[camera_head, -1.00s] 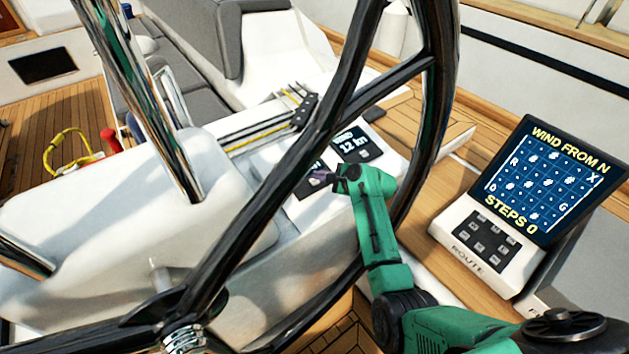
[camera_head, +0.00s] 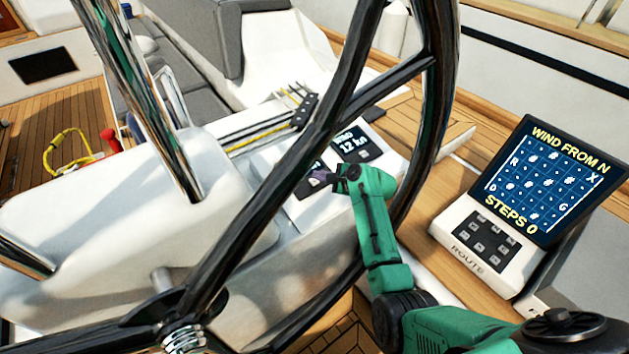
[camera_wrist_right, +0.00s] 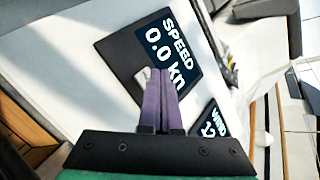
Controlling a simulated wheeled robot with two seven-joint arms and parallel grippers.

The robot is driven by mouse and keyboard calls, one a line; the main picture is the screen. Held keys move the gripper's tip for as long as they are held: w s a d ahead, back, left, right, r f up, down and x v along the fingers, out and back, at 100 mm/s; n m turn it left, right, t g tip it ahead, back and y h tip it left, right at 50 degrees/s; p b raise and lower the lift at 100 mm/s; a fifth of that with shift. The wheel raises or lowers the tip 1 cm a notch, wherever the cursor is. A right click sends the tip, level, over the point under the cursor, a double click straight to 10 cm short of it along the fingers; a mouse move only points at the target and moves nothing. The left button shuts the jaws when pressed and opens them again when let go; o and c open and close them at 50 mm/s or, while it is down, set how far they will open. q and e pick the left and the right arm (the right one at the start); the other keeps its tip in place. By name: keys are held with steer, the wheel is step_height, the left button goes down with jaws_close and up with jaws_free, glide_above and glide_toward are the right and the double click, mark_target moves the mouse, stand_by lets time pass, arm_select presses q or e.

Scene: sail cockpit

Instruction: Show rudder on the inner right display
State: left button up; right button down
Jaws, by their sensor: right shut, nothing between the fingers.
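A dark display reading SPEED 0.0 kn (camera_wrist_right: 165,50) is on a white console in the right wrist view. In the head view this display (camera_head: 309,187) is partly hidden by my gripper and the steering wheel. A second display reading WIND 12 kn (camera_head: 352,145) sits to its right; part of it shows in the wrist view (camera_wrist_right: 210,122). My right gripper (camera_head: 322,178) is shut and empty, its purple fingertips (camera_wrist_right: 159,72) over the speed display's lower edge beside a pale mark (camera_wrist_right: 146,77). I cannot tell whether they touch. No display reads rudder. My left gripper is out of view.
A black steering wheel (camera_head: 257,215) crosses in front of the console, with my right arm close to its rim. A ROUTE panel (camera_head: 483,245) with a grid screen and buttons stands at right. A chrome post (camera_head: 150,110) rises at left.

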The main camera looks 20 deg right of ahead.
steer(key=shift+w+f, duration=0.1)
steer(key=shift+f, duration=0.3)
steer(key=shift+a+f+b, duration=0.1)
steer(key=shift+f+b, duration=0.2)
steer(key=shift+f, duration=0.15)
stand_by(0.7)
steer(key=shift+r, duration=0.1)
steer(key=shift+r+p, duration=0.75)
steer(key=shift+p, duration=0.55)
steer(key=r+p, duration=0.1)
steer(key=p, duration=0.1)
steer(key=s+r+p, duration=0.1)
steer(key=r+p, duration=0.2)
steer(key=p, duration=0.1)
steer(key=shift+s+d+r, duration=0.2)
steer(key=shift+d+r, duration=0.15)
steer(key=shift+r, duration=0.05)
stand_by(1.9)
